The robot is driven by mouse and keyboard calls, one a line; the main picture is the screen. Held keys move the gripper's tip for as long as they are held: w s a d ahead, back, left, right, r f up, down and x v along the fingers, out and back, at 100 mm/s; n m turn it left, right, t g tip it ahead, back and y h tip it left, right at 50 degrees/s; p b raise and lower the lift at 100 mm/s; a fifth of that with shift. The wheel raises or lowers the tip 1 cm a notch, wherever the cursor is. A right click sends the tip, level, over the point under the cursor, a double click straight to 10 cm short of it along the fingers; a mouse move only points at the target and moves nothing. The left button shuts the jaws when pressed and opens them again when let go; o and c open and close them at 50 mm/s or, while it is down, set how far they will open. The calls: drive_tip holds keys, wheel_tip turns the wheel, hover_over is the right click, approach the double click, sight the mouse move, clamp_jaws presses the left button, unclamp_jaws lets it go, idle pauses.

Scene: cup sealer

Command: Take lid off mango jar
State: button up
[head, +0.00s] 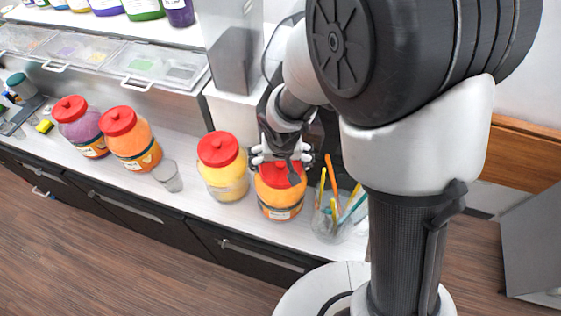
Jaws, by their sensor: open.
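My gripper (282,160) is open and points down over the red lid (277,181) of an orange jar (279,203) on the counter. Its fingers are spread at the back part of the lid; I cannot tell whether they touch it. The lid sits on the jar, partly hidden by my gripper. Another orange jar with a red lid (133,142) stands further left. A yellow jar with a red lid (222,171) stands between them, just left of my gripper. The labels are too small to read, so I cannot tell which jar is mango.
A purple jar (82,129) stands at the left, and an empty clear cup (167,176) is left of the yellow jar. A glass with colored sticks (333,214) stands close on the right. Clear-lidded bins (155,64) and a white dispenser (235,110) are behind.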

drive_tip(key=shift+c, duration=0.4)
drive_tip(key=shift+s, duration=0.1)
drive_tip(key=c, duration=1.1)
drive_tip(key=shift+s+d, duration=0.1)
drive_tip(key=shift+s, duration=0.1)
drive_tip(key=c, duration=0.5)
